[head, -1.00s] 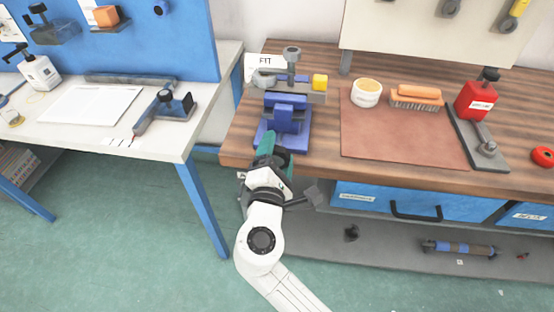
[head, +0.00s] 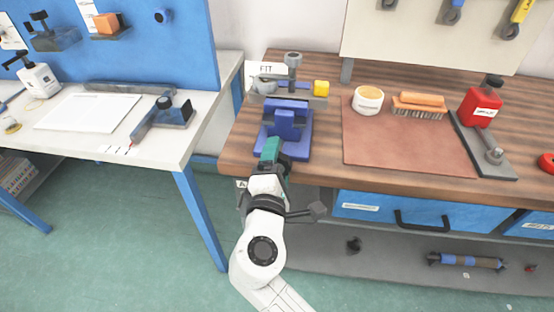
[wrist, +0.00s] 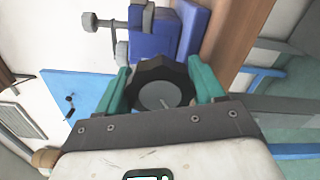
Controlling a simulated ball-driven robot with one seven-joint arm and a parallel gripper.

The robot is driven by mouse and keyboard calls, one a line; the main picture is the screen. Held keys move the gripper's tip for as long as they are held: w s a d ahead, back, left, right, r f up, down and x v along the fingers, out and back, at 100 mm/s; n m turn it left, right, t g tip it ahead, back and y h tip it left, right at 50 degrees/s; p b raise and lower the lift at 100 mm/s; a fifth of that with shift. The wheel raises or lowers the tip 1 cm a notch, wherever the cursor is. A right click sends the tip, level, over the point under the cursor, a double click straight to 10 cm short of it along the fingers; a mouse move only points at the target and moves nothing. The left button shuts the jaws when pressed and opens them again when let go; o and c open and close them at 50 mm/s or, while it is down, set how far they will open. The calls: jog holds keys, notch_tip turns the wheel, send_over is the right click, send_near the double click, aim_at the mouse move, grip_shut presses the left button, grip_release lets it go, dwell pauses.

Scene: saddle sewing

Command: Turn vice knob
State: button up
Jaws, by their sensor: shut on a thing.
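The blue vice (head: 286,128) stands at the left front edge of the wooden bench. In the wrist view its blue body (wrist: 160,35) is behind the black, many-sided knob (wrist: 160,88), which has a grey round centre. My gripper (wrist: 163,84) has one teal finger on each side of the knob and is shut on it. In the head view my gripper (head: 271,152) is at the front of the vice, and it hides most of the knob there.
A brown mat (head: 400,145) lies right of the vice, with a white tub (head: 368,100) and an orange brush (head: 420,106) on it. A white table (head: 170,150) is to the left, across a gap. Blue drawers (head: 400,211) are below the benchtop.

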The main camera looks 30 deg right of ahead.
jog(key=o, duration=1)
jog(key=shift+d+f, duration=0.1)
jog(key=n+p, duration=0.2)
jog(key=p, duration=0.1)
jog(key=shift+r+n, duration=0.2)
jog(key=shift+n, duration=0.2)
jog(key=n+p, duration=0.3)
jog(key=shift+r+n+p, duration=0.1)
jog(key=shift+n+p, duration=0.2)
jog(key=n+p, duration=0.5)
jog(key=n, duration=0.2)
jog(key=shift+r, duration=0.15)
jog(key=b+v, duration=0.1)
jog(key=v, duration=1)
jog(key=shift+f, duration=0.3)
jog(key=shift+w, duration=0.1)
